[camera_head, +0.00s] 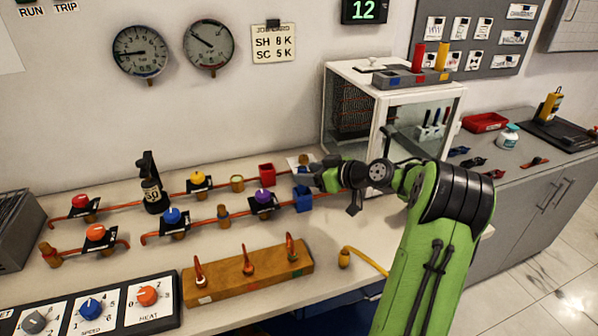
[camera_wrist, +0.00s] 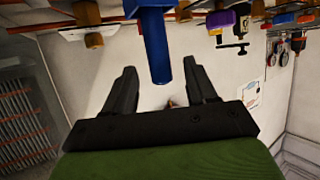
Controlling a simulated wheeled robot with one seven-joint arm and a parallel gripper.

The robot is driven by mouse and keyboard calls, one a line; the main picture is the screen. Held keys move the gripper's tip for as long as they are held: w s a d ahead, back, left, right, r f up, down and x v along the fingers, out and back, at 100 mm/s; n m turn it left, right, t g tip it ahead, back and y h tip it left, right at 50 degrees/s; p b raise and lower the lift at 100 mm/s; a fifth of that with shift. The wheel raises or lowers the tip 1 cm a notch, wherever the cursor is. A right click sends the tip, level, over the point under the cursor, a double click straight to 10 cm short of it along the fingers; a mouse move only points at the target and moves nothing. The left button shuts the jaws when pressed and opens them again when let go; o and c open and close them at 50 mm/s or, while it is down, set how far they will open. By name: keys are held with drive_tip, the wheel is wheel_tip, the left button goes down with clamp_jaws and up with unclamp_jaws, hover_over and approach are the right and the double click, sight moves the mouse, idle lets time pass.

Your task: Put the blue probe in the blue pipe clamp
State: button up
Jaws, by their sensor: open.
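The blue pipe clamp (camera_head: 303,201) is a small blue block at the right end of the front pipe; its edge shows at the top of the wrist view (camera_wrist: 148,4). The blue probe (camera_wrist: 157,48) is a long blue post reaching from the clamp in between my fingers. It appears to stand in the clamp, though its seated end is hidden. My gripper (camera_wrist: 158,74) is open, with a finger on each side of the probe and a visible gap. In the head view my gripper (camera_head: 308,179) is just above the blue clamp and mostly hides the probe.
A red clamp (camera_head: 267,174) and several coloured valves sit on the pipes to the left. A wooden block (camera_head: 248,275) with upright tools stands in front. A rack (camera_head: 412,79) with red and yellow probes tops the glass cabinet (camera_head: 390,95); its blue section is empty.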

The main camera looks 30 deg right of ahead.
drive_tip(key=v, duration=0.8)
drive_tip(key=s+a+r+g+h, duration=0.1)
drive_tip(key=s+a+g, duration=0.15)
drive_tip(key=a, duration=0.85)
drive_tip(key=s+a+r+g+h, duration=0.1)
drive_tip(key=a+g, duration=0.3)
drive_tip(key=a, duration=0.7)
drive_tip(key=s+a+m+h, duration=0.1)
drive_tip(key=s+a, duration=0.1)
drive_tip(key=s, duration=0.7)
drive_tip(key=s+a+f+m+h, duration=0.1)
drive_tip(key=s+a+m, duration=0.1)
drive_tip(key=s, duration=0.8)
drive_tip(key=shift+s+a+m+g+p, duration=0.15)
drive_tip(key=shift+a+m+g+p, duration=0.15)
drive_tip(key=shift+a+g+p, duration=0.25)
wheel_tip(320, 180, up, 11)
drive_tip(key=p, duration=1)
drive_tip(key=shift+p, duration=0.35)
